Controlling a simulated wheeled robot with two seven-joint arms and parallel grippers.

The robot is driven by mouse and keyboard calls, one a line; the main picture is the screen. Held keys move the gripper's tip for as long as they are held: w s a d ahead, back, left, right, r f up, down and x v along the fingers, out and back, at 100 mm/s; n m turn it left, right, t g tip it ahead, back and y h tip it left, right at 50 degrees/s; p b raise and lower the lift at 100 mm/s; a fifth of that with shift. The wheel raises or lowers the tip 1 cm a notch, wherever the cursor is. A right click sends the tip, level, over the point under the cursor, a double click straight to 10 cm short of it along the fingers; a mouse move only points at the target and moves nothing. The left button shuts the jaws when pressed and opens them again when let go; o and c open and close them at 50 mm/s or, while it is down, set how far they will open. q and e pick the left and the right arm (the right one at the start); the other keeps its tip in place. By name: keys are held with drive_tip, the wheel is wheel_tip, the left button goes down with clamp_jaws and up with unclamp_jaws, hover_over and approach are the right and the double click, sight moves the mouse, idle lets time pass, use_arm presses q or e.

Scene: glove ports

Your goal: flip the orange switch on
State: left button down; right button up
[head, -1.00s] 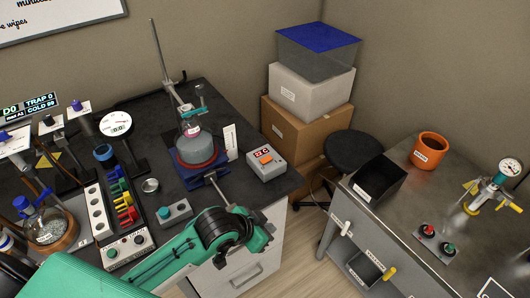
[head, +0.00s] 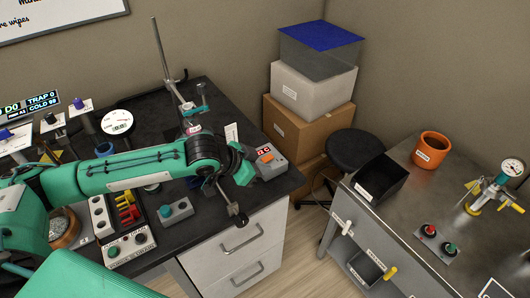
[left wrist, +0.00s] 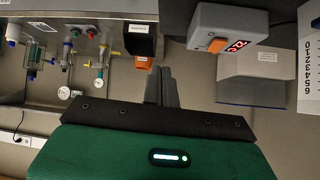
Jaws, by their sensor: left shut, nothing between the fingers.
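The orange switch (head: 267,158) is on the sloping top of a small grey box (head: 271,167) with a red display, at the bench's right corner. In the left wrist view the orange switch (left wrist: 217,45) shows beside the lit red digits, up and right of the fingers. I cannot tell which way it is set. My left gripper (head: 246,168) is just left of the grey box in the head view, its fingers mostly hidden by the wrist. In the left wrist view the left gripper (left wrist: 161,72) has its dark fingers together, empty, with a gap to the box. My right gripper is not in view.
My left arm crosses above the bench, over coloured levers (head: 127,210) and a small box with a teal button (head: 175,211). A metal side table (head: 415,205) with an orange pot (head: 431,150) and a black bin (head: 380,178) stands right. A stool (head: 354,149) stands between.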

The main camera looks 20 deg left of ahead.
use_arm(q)
drive_tip(key=w+a+r+n, duration=0.1)
drive_tip(key=a+r, duration=0.1)
drive_tip(key=a, duration=0.2)
drive_tip(key=w+a+r+t, duration=0.1)
drive_tip(key=w+a+r, duration=0.1)
drive_tip(key=a+r, duration=0.1)
drive_tip(key=shift+w+a+r+n+y, duration=0.15)
drive_tip(key=shift+w+a+n+y, duration=0.2)
drive_tip(key=shift+a, duration=0.25)
drive_tip(key=p, duration=0.2)
hover_over(265, 159)
drive_tip(key=f, duration=0.5)
drive_tip(key=shift+s+a+f, duration=0.15)
drive_tip(key=shift+s+f, duration=0.2)
drive_tip(key=shift+f, duration=0.05)
drive_tip(key=f, duration=0.2)
drive_tip(key=f+p, duration=0.1)
drive_tip(key=shift+w+f, duration=0.2)
drive_tip(key=shift+w, duration=0.05)
drive_tip(key=shift+d+f, duration=0.2)
drive_tip(key=shift+f, duration=0.3)
